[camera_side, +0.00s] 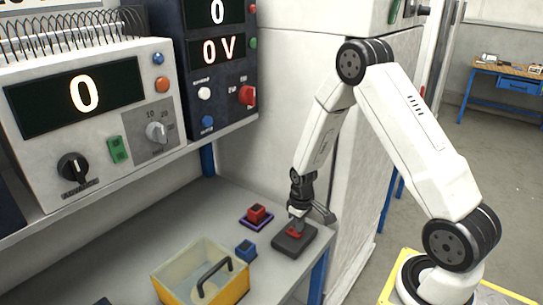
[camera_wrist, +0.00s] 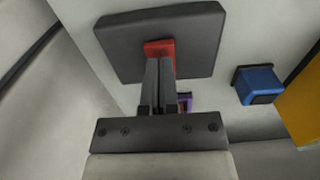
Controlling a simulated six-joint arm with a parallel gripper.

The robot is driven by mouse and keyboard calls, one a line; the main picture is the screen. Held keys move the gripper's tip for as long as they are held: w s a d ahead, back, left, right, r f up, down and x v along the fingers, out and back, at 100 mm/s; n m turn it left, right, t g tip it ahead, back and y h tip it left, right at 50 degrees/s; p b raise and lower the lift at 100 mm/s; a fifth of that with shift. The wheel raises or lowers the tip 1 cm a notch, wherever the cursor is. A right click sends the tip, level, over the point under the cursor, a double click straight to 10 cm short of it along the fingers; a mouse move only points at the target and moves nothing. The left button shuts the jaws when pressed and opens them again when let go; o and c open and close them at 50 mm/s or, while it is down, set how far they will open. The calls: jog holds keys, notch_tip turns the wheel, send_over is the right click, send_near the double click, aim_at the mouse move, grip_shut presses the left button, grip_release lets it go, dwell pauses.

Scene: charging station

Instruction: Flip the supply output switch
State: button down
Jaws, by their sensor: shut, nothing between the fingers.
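The dark supply unit (camera_side: 215,80) hangs at the back with a lit "0 V" display. A red switch (camera_side: 246,95) sits at its lower right, and I cannot read its label. A green rocker switch (camera_side: 117,149) is on the beige unit to its left. My gripper (camera_side: 295,224) points down at the bench, well below and right of both panels. It is shut and empty. In the wrist view my fingertips (camera_wrist: 160,64) overlap a red piece (camera_wrist: 159,48) on a dark square pad (camera_wrist: 190,35); I cannot tell whether they touch.
On the bench, a red block (camera_side: 256,213) stands in a purple frame, left of the dark pad. A blue block (camera_side: 246,250) and a yellow open box (camera_side: 235,292) with a black handle lie nearer. A grey cabinet wall (camera_side: 345,150) stands behind my arm.

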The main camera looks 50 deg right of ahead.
jog(key=shift+f, duration=0.65)
dwell(0.7)
jog(key=shift+r, duration=3.5)
jog(key=s+a+r+t, duration=0.1)
jog(key=s+a+r, duration=0.3)
jog(key=a+r, duration=0.1)
jog(key=s+a+r+t, duration=0.1)
jog(key=s+a+r, duration=0.3)
jog(key=a, duration=0.4)
jog(key=shift+a+r+t, duration=0.25)
jog(key=shift+r+t, duration=0.05)
jog(key=shift+r, duration=0.15)
